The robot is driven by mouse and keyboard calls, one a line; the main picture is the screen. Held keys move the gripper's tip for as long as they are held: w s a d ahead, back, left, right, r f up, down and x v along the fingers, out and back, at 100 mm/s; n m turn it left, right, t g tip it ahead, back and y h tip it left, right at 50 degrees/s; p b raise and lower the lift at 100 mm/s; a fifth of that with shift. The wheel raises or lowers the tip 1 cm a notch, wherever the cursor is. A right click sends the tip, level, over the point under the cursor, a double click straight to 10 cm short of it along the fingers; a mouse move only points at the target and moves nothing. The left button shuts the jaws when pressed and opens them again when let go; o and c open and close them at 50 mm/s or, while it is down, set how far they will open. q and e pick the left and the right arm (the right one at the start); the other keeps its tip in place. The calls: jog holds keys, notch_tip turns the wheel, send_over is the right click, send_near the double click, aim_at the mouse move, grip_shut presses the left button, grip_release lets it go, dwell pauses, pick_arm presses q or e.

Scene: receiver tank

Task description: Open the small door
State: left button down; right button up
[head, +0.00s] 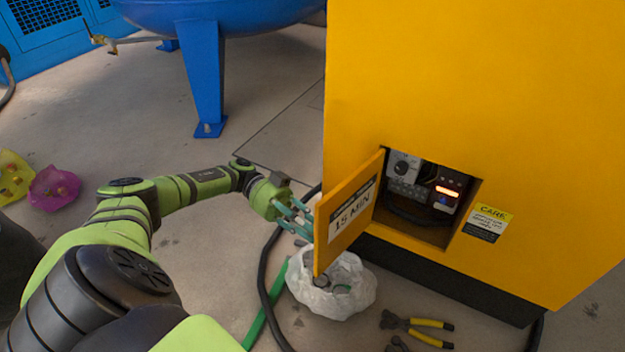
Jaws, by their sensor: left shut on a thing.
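The small door (350,212) is a yellow panel with a "15 MIN" label on the front of the large yellow cabinet (450,80). It stands swung out to the left, hinged at the left side of its opening. Behind it the recess (425,200) shows a dial, a lit orange display and cables. My left gripper (303,222) is at the door's outer left edge, shut on the door; its fingertips are partly hidden behind the panel. My right gripper is not in view.
A white plastic bag (332,290) sits on the floor below the door. Yellow-handled pliers (420,326) lie at front.

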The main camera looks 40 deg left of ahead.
pick_arm(q)
jog(key=shift+s+f, duration=0.1)
jog(key=shift+f, duration=0.1)
jog(key=c, duration=1.1)
grip_release()
jog(key=shift+r, duration=0.15)
notch_tip(320, 180, up, 10)
